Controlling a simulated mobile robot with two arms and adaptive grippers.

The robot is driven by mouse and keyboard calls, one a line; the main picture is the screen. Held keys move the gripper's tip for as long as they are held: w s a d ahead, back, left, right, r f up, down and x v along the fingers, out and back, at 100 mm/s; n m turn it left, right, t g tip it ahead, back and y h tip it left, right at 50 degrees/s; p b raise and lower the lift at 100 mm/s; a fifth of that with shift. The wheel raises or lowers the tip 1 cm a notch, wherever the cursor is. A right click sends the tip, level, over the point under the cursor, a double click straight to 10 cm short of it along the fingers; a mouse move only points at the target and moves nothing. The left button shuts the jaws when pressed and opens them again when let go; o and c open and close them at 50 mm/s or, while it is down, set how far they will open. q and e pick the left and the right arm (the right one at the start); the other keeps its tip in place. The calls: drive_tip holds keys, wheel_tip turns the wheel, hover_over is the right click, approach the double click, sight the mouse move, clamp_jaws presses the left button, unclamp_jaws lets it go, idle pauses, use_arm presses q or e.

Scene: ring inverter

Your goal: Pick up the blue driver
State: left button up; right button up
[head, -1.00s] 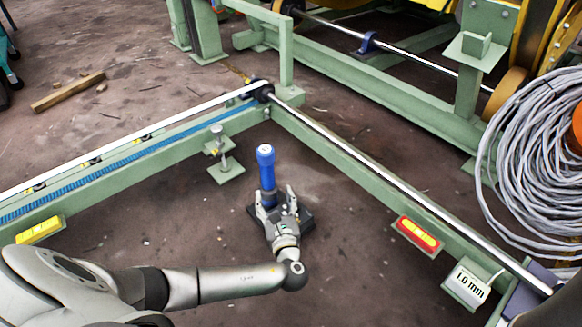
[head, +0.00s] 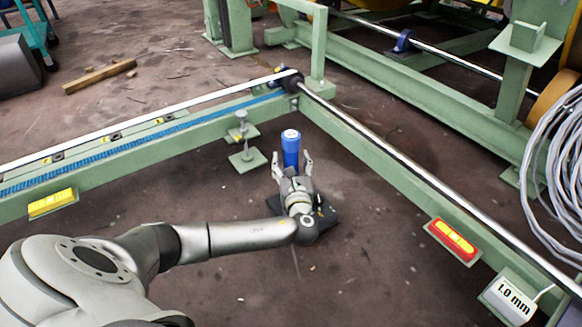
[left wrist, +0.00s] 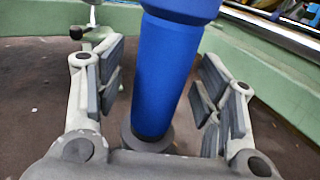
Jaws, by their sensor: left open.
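The blue driver (head: 291,148) stands upright in the head view, inside the corner of the green frame. In the left wrist view the driver (left wrist: 160,75) rises between the two finger pads, with a gap on each side. My left gripper (head: 293,165) is open around the driver, and its fingers do not touch it. Its lower end sits in a dark round collar (left wrist: 147,140). A dark base (head: 325,220) shows partly behind my gripper; the rest is hidden. My right gripper is not in view.
Green rails (head: 385,185) with a steel rod run close to the right and behind. A green stand (head: 247,158) is just left of the driver. A red and yellow box (head: 453,240) and a grey cable coil (head: 560,170) are at the right.

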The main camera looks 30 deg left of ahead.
use_arm(q)
drive_tip(key=shift+w+a, duration=0.2)
drive_tip(key=shift+w, duration=0.05)
drive_tip(key=c, duration=1.2)
drive_tip(key=shift+r, duration=0.15)
drive_tip(key=shift+c, duration=0.3)
drive_tip(key=shift+r, duration=0.15)
